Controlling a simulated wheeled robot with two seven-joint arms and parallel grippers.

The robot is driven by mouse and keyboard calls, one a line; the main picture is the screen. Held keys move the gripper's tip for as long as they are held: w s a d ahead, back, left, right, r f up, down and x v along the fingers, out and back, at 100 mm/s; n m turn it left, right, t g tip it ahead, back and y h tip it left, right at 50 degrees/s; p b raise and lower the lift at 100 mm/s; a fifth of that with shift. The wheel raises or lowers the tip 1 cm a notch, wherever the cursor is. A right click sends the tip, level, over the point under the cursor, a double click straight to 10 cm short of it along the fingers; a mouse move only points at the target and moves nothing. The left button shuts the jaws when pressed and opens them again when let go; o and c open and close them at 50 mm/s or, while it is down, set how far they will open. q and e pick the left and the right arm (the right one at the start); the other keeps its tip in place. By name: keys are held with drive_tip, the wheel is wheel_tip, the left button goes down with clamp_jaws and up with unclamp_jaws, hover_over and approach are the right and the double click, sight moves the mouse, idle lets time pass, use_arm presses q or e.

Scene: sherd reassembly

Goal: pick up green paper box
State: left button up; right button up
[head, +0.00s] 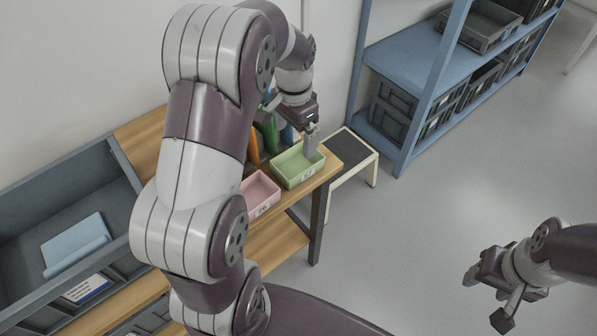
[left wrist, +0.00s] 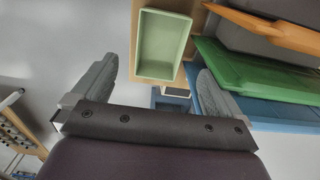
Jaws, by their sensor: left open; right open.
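The green paper box (head: 290,182) is a small open-topped tray with a label on its front, at the right end of the wooden table. My left gripper (head: 311,142) is at its back right rim, pointing down; whether it touches the box is unclear. In the left wrist view the empty green box (left wrist: 146,45) lies beyond the open fingers (left wrist: 156,68), with nothing clearly between them. My right gripper (head: 484,297) is open and empty over the floor at lower right.
A pink box (head: 261,193) stands left of the green one. Upright orange (head: 254,150), green (head: 270,138) and blue pieces stand behind. A grey bin (head: 112,155) is at left, a dark-topped stool (head: 352,152) beyond the table, and a blue shelf (head: 420,60) at the back.

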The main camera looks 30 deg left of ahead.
use_arm(q)
hover_over(298, 169)
drive_tip(key=f, duration=0.5)
drive_tip(key=shift+s+a+f+b, duration=0.1)
drive_tip(key=shift+s+f+b, duration=0.1)
drive_tip(key=shift+f+b, duration=0.15)
drive_tip(key=f, duration=0.5)
drive_tip(key=shift+w+f+b, duration=0.25)
drive_tip(key=shift+b, duration=0.1)
drive_tip(key=c, duration=0.8)
